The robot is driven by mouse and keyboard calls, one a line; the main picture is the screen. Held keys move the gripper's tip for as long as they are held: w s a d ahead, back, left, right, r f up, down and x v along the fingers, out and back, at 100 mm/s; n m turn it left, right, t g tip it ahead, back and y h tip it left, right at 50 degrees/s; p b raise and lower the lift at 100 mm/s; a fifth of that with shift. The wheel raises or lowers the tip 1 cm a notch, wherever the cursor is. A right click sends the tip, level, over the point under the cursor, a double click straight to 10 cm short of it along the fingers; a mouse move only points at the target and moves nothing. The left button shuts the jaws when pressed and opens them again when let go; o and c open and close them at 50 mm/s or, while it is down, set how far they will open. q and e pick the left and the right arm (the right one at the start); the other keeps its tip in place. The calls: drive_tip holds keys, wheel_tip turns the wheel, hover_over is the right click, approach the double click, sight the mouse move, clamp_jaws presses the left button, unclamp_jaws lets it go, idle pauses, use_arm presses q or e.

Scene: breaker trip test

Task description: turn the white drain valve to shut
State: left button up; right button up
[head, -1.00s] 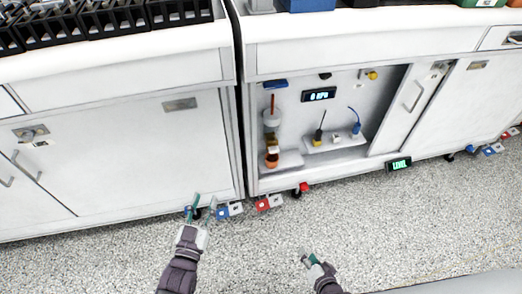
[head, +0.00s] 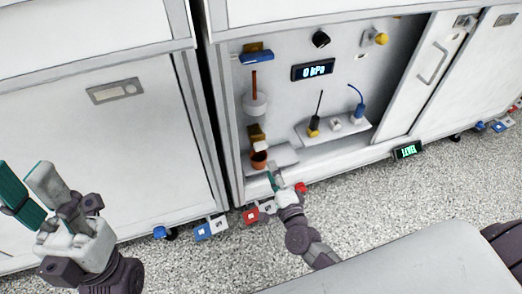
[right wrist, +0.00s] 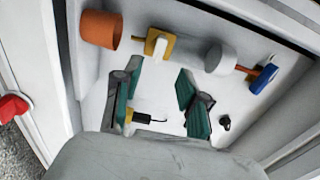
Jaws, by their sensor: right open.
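The white drain valve (head: 261,147) is a small white handle on a yellow body, low on the left inside the open cabinet bay. In the right wrist view its white handle (right wrist: 160,47) lies beyond the fingertips, beside the orange cup. My right gripper (head: 274,178) is at the bay's lower front edge, below and slightly right of the valve. It is open and empty in the wrist view (right wrist: 160,80), and I see no contact with the valve. My left gripper (head: 35,182) is raised at the far left, fingers apart and empty, away from the valve.
An orange cup (head: 259,160) sits just below the valve, with a white cylinder (head: 256,104) and a blue-handled valve (head: 257,57) above. A display (head: 313,70) reads 0 kPa. A red knob (head: 301,187) is close by the right gripper. A shelf (head: 345,132) holds yellow and blue probes.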

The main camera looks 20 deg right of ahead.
sight(262, 149)
drive_tip(key=w+b, duration=0.2)
drive_tip(key=w, duration=0.7)
drive_tip(key=shift+w+a, duration=0.1)
drive_tip(key=shift+a, duration=0.05)
clamp_jaws()
